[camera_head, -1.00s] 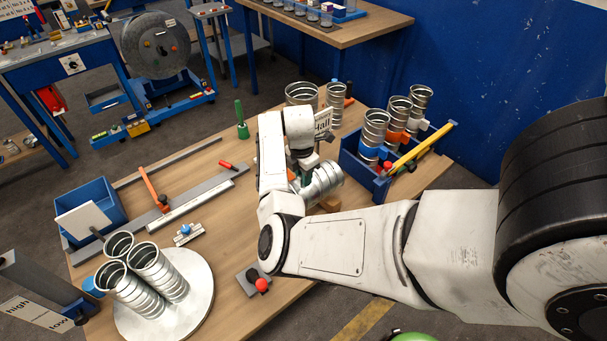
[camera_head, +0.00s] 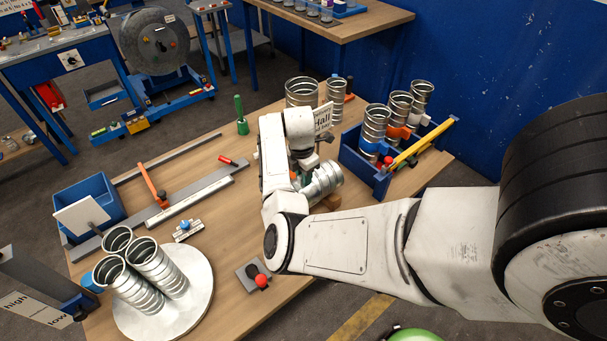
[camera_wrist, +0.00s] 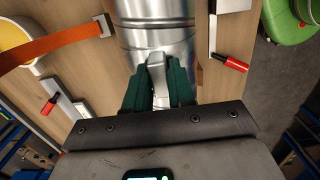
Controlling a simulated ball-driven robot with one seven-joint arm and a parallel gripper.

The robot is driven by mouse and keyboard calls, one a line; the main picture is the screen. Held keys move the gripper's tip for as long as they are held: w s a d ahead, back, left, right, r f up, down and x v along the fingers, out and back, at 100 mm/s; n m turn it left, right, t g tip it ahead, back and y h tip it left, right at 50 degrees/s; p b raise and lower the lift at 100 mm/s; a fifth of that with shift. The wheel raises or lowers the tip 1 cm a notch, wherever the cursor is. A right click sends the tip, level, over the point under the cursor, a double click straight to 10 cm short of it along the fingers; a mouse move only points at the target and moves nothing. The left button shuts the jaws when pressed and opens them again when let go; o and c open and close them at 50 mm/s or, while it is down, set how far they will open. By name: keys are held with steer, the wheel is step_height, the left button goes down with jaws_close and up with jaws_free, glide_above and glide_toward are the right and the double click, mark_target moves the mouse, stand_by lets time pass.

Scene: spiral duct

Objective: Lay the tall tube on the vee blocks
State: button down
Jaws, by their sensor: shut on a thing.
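A silver ribbed metal tube (camera_head: 325,180) is at my gripper (camera_head: 306,173) over the middle of the bench, lying over on its side and tilted. In the wrist view the tube (camera_wrist: 157,35) runs away from the fingers. The green-padded fingers of my gripper (camera_wrist: 158,85) are shut on its near part. A brown wooden block (camera_head: 330,202), perhaps a vee block, shows just below the tube. The arm and tube hide most of it, and I cannot tell whether the tube touches it.
Several tubes stand in a blue rack (camera_head: 366,172) at right, with a yellow bar across it. More tubes stand upright at the back and on a round plate (camera_head: 192,300) at front left. A red-knobbed piece (camera_head: 261,281) lies near the front edge. The bench's left middle is partly clear.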

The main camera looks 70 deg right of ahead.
steer(key=shift+f, duration=0.7)
steer(key=c, duration=0.9)
jaws_free()
steer(key=r, duration=0.3)
steer(key=r+b, duration=0.1)
steer(key=r, duration=0.6)
steer(key=shift+w+a+r, duration=0.15)
steer(key=shift+a+r, duration=0.1)
steer(key=shift+r, duration=0.15)
